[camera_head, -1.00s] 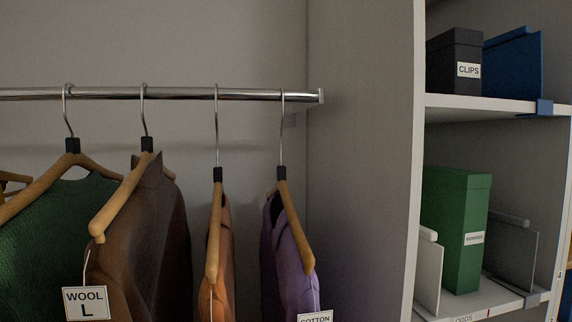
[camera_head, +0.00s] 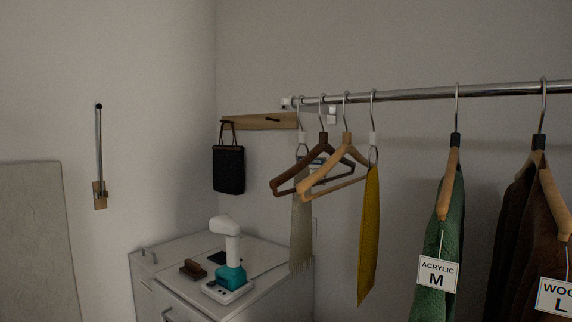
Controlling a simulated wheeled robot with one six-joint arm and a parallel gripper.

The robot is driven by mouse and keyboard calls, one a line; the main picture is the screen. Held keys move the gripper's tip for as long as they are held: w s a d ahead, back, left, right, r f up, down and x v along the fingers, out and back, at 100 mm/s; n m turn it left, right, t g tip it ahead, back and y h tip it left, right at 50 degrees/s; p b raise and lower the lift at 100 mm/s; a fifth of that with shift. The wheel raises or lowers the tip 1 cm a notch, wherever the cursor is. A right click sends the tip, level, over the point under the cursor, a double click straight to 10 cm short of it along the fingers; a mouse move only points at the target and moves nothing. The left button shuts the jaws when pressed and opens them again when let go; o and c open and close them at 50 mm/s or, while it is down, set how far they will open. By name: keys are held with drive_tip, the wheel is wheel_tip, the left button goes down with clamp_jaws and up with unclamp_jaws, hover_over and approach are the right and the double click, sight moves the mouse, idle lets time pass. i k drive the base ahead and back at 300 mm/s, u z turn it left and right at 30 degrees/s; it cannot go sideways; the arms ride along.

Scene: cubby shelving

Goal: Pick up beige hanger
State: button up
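A beige wooden hanger (camera_head: 326,174) hangs bare on the metal rail, near the rail's left end. A dark brown hanger (camera_head: 289,186) hangs just left of and partly behind it. A yellow scarf (camera_head: 369,235) on a ring hanger hangs close to its right. A grey scarf (camera_head: 301,235) hangs on another ring hanger to the left, partly hidden by the two wooden hangers. My gripper is not in view.
The rail (camera_head: 420,94) runs right to a green garment (camera_head: 446,250) and a brown garment (camera_head: 512,240) on tan hangers. Below left stands a white cabinet (camera_head: 150,262) with a scanner (camera_head: 230,268) on it. A black bag (camera_head: 229,170) hangs from a wooden hook board (camera_head: 255,123).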

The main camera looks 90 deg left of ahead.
sight(346, 147)
drive_tip(key=u, duration=0.25)
drive_tip(key=i, duration=0.5)
drive_tip(key=u, duration=2.35)
drive_tip(key=i, duration=0.5)
drive_tip(key=u, duration=0.1)
drive_tip(key=k, duration=0.5)
drive_tip(key=z, duration=2.5)
drive_tip(key=k, duration=1.05)
drive_tip(key=u, duration=1.55)
